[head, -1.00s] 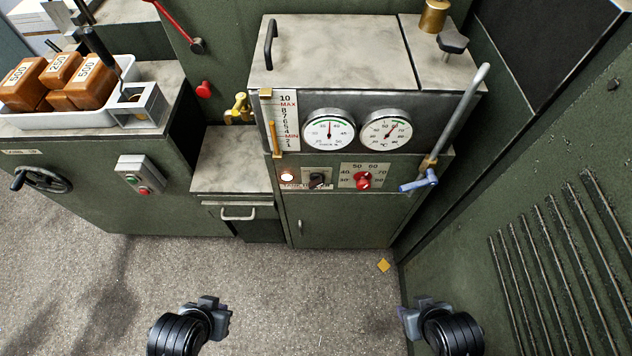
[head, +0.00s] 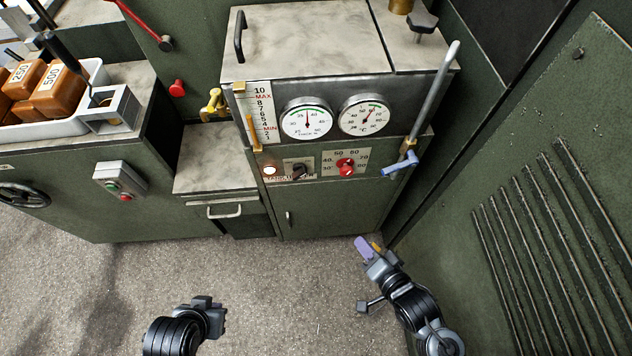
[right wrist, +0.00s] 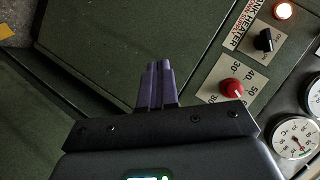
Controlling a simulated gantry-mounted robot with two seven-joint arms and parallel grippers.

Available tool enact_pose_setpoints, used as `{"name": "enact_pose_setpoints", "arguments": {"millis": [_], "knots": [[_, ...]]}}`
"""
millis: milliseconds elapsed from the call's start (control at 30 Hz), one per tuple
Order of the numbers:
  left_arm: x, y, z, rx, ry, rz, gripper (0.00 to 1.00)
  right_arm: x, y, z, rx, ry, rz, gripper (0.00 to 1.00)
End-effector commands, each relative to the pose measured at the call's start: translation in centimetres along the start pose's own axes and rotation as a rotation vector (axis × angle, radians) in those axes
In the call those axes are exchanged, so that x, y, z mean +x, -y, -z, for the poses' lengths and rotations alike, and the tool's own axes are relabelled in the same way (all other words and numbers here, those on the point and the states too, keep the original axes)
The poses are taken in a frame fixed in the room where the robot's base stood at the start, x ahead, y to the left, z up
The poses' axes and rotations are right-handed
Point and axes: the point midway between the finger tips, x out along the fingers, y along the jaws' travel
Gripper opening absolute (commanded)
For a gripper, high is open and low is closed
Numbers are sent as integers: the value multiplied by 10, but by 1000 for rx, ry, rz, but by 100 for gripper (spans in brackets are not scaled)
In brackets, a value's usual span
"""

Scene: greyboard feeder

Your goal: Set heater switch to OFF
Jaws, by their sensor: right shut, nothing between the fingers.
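The heater switch (head: 299,172) is a black rotary knob on a pale plate on the green cabinet front, between a lit lamp (head: 269,170) and a red dial knob (head: 346,166). In the right wrist view the black switch (right wrist: 264,40) shows beside the "TANK HEATER" label, its knob angled. My right gripper (head: 362,246) is below and right of the switch, apart from the panel. Its purple fingers (right wrist: 157,82) are together and empty. My left gripper (head: 214,316) is low in the head view, far from the panel; its fingers are not clear.
Two round gauges (head: 307,118) sit above the panel. A blue-handled lever (head: 400,164) stands at the cabinet's right edge. A drawer handle (head: 224,211) juts out at left. A ribbed green panel (head: 530,240) bounds the right side. The floor in front is open.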

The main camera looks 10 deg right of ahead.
Motion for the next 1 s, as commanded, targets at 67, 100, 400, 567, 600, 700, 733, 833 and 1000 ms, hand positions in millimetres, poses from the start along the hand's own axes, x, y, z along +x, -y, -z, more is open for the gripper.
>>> {"name": "enact_pose_setpoints", "arguments": {"millis": [67, 100, 400, 567, 600, 700, 733, 833, 1000], "knots": [[-2, 0, 0, 0, 0, 0, 0, 10, 4, -6, 103, -6, 95, 0], [-2, 0, 1, 0, 0, 0, 0, 13, 7, -10, 159, -5, 147, 0], [-8, 0, 3, 0, 0, 0, 0, 25, 23, -30, 620, 91, 547, 0], [-13, 0, 4, 0, 0, 0, 0, 22, 24, -31, 876, 189, 753, 0], [-15, 0, 5, 0, 0, 0, 0, 20, 23, -30, 935, 213, 800, 0], [-19, 1, 6, 0, 0, 0, 0, 19, 19, -25, 1057, 266, 903, 0], [-20, 1, 6, 0, 0, 0, 0, 20, 18, -23, 1082, 277, 926, 0], [-24, 1, 8, 0, 0, 0, 0, 29, 14, -16, 1116, 289, 959, 0], [-28, 1, 9, 0, 0, 0, 0, 49, 28, 7, 1099, 290, 979, 0]]}}
